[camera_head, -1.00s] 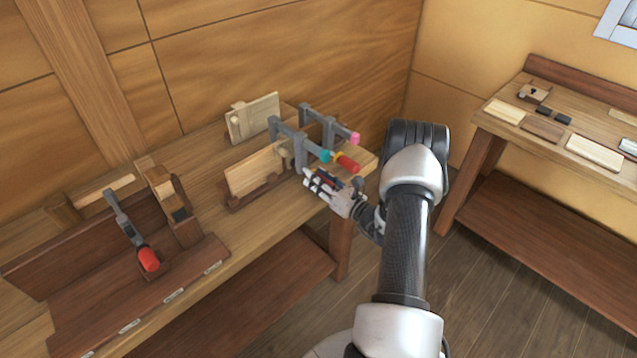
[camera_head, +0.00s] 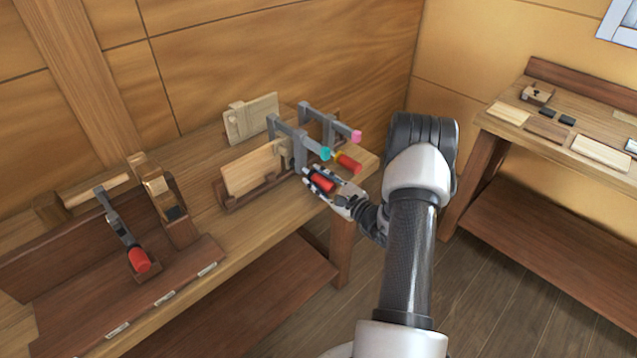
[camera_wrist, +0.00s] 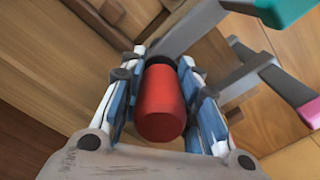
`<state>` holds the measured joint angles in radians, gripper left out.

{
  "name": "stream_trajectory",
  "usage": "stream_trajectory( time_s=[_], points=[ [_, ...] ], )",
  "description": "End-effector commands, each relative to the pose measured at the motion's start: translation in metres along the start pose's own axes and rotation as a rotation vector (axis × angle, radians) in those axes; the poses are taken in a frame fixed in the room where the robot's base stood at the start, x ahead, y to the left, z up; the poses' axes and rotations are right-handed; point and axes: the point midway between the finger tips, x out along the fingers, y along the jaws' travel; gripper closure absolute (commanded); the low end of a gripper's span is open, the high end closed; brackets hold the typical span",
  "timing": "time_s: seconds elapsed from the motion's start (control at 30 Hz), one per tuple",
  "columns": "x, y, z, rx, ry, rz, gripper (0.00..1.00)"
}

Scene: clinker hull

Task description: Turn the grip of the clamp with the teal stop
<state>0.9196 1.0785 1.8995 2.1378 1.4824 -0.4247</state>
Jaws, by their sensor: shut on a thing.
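The teal stop (camera_wrist: 283,10) is at the top right there. A second clamp with a pink stop (camera_head: 356,136) and its own red grip (camera_head: 349,163) is just behind and to the right.
A third clamp with a red grip (camera_head: 139,260) lies in a rack at the left of the bench, near a wooden plane (camera_head: 163,193). A pale board (camera_head: 250,117) stands behind. Another bench (camera_head: 560,110) is at the right, with open floor between.

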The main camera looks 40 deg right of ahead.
Motion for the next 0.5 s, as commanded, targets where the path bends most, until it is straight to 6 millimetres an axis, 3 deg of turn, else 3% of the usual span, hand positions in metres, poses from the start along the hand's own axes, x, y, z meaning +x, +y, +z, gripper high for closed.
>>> stream_trajectory(
  time_s=[0.5],
  points=[
    [-0.0002,0.0005,-0.0004,-0.490,0.001,0.001,0.94]
  ],
)
